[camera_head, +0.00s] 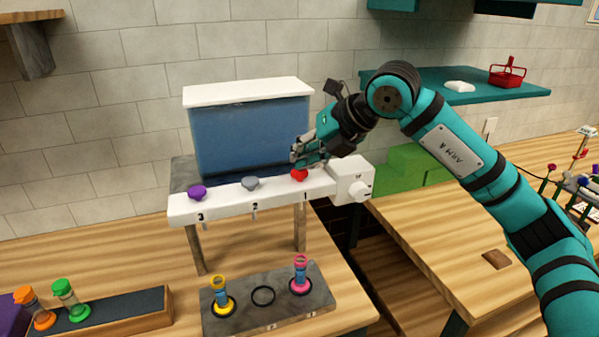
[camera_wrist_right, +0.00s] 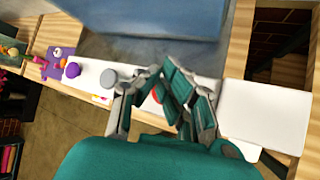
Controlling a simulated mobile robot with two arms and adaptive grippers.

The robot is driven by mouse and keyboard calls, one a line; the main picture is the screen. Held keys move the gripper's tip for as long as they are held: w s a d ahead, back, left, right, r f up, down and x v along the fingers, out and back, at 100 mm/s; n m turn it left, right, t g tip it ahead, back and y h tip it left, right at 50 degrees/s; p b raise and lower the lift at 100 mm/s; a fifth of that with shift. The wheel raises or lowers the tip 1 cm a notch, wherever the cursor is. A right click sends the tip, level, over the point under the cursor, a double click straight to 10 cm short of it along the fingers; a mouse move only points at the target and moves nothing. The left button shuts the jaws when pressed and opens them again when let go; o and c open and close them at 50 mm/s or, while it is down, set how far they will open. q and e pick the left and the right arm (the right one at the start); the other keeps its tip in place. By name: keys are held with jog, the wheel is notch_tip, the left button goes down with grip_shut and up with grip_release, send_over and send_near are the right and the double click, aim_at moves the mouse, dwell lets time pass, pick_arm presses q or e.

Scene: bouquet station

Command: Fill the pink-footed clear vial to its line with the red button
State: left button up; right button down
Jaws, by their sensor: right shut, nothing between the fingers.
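The pink-footed clear vial (camera_head: 301,274) stands upright in the front stone rack (camera_head: 318,298), at its right end. Something blue shows inside it, but its line and level are too small to read. The red button (camera_head: 299,174) sits on the white dispenser bar (camera_head: 230,205) above the number 1. My right gripper (camera_head: 298,157) is shut and empty just above the red button; I cannot tell whether it touches. In the right wrist view the shut fingers (camera_wrist_right: 165,82) partly cover the red button (camera_wrist_right: 157,95). My left gripper is not in view.
A blue tank (camera_head: 250,135) stands behind the bar. The purple button (camera_head: 197,192) and grey button (camera_head: 250,183) are to the left. A yellow-footed vial (camera_head: 220,296) shares the rack with an empty ring (camera_head: 263,296).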

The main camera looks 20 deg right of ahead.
jog(key=shift+f+b, duration=0.4)
jog(key=shift+f, duration=0.1)
jog(key=shift+r, duration=0.1)
dwell(0.4)
jog(key=shift+r+p, duration=0.7)
jog(key=shift+r, duration=0.3)
jog(key=shift+r+p, duration=1.65)
jog(key=shift+r, duration=0.9)
jog(key=shift+f, duration=0.1)
